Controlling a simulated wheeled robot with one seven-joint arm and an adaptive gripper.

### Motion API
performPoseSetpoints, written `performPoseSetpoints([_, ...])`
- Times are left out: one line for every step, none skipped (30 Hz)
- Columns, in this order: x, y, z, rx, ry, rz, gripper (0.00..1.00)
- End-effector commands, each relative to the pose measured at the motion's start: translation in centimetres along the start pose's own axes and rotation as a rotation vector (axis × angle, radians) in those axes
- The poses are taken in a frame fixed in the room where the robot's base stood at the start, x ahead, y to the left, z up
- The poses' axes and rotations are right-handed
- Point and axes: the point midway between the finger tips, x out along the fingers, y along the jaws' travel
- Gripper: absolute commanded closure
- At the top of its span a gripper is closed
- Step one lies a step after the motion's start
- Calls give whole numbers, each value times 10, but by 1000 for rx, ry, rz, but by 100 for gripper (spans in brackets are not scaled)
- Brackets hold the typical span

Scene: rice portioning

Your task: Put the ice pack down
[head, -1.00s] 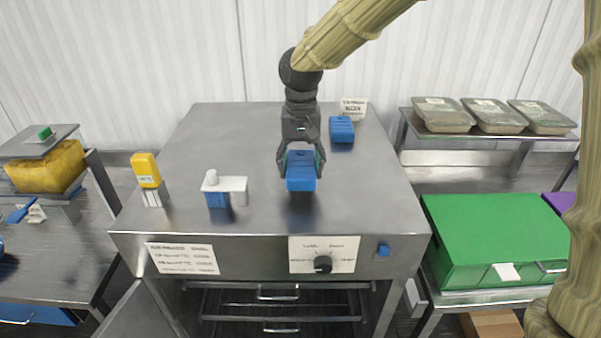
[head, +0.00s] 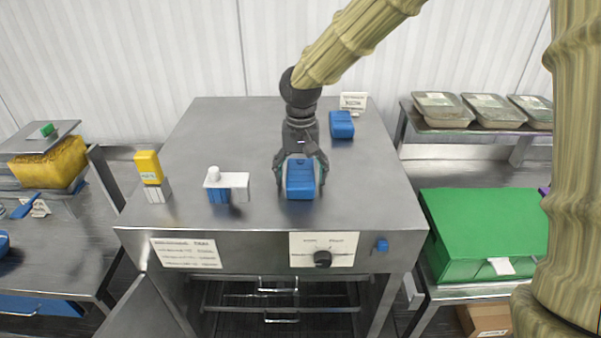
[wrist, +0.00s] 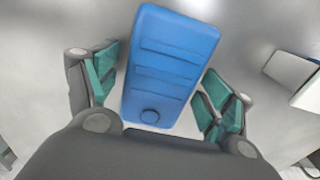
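The blue ice pack (head: 300,181) lies flat on the steel tabletop (head: 262,140), near the front middle. My gripper (head: 301,187) is around it, with one finger on each side. In the wrist view the ice pack (wrist: 168,68) lies between the teal finger pads of my gripper (wrist: 160,98), and a narrow strip of steel shows between each pad and the pack. The fingers look open and apart from the pack. A second blue pack (head: 341,125) lies farther back to the right.
A white and blue fixture (head: 228,187) and a yellow block in a holder (head: 149,168) stand left. A small sign (head: 353,102) stands at the back. A green box (head: 480,230) is on the right bench, with lidded trays (head: 441,107) behind. The tabletop's middle is clear.

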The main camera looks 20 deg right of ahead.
Motion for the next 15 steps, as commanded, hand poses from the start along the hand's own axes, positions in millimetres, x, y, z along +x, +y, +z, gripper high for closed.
performPoseSetpoints([0, 0, 0, 0, 0, 0, 16])
performPoseSetpoints([0, 0, 0, 0, 0, 0, 16])
performPoseSetpoints([0, 0, 0, 0, 0, 0, 16])
performPoseSetpoints([0, 0, 0, 0, 0, 0, 16])
performPoseSetpoints([0, 0, 0, 0, 0, 0, 16])
performPoseSetpoints([0, 0, 0, 0, 0, 0, 16])
performPoseSetpoints([0, 0, 0, 0, 0, 0, 16])
performPoseSetpoints([-1, 0, 0, 0, 0, 0, 16])
performPoseSetpoints([-1, 0, 0, 0, 0, 0, 16])
performPoseSetpoints([-2, 0, 0, 0, 0, 0, 16])
performPoseSetpoints([-4, 0, 0, 0, 0, 0, 16])
performPoseSetpoints([-4, 0, 0, 0, 1, 0, 16])
performPoseSetpoints([-6, 0, 0, 0, 2, 0, 16])
performPoseSetpoints([-8, 0, -1, 0, 3, 0, 16])
performPoseSetpoints([-12, 0, -1, 0, 4, 0, 16])
